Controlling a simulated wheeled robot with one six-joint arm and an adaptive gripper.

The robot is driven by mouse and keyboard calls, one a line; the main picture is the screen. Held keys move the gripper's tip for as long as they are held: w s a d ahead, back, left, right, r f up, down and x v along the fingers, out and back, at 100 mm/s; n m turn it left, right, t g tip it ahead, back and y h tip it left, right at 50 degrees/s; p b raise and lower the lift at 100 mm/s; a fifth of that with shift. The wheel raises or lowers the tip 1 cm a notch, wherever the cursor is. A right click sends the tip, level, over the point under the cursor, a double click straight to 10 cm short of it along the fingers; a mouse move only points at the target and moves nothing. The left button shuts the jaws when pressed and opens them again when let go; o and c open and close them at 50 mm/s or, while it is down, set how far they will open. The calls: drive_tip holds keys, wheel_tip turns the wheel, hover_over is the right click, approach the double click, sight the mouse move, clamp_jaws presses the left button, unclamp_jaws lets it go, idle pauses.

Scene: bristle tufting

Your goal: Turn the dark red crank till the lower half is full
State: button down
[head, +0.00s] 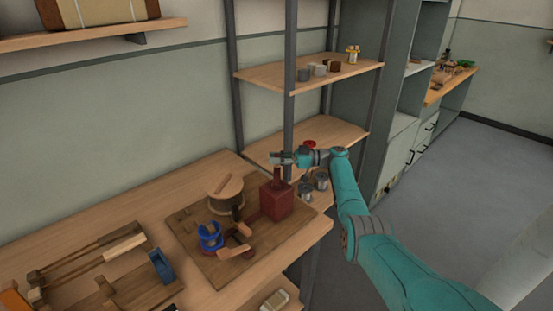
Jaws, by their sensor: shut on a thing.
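A dark red box (277,204) stands at the right of a brown board on the workbench. The dark red crank (277,176) rises from its top as a short upright piece. My gripper (278,159) reaches in from the right and is shut on the crank's upper end; the fingers hide the grip itself. A round pale drum (222,204) with a wooden piece across its top stands left of the box. The bristle fill and its lower half are too small to make out.
A blue clamp-like part (210,240) and wooden handles (234,252) lie in front of the drum. Wooden tools (100,255) and a blue block (160,265) lie at the left. A shelf rack (291,110) with small tins stands close behind the gripper.

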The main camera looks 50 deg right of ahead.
drive_tip(key=shift+f, duration=0.1)
drive_tip(key=c, duration=1)
unclamp_jaws()
drive_tip(key=shift+o, duration=0.2)
drive_tip(key=v, duration=1.2)
drive_tip(key=shift+w, duration=0.1)
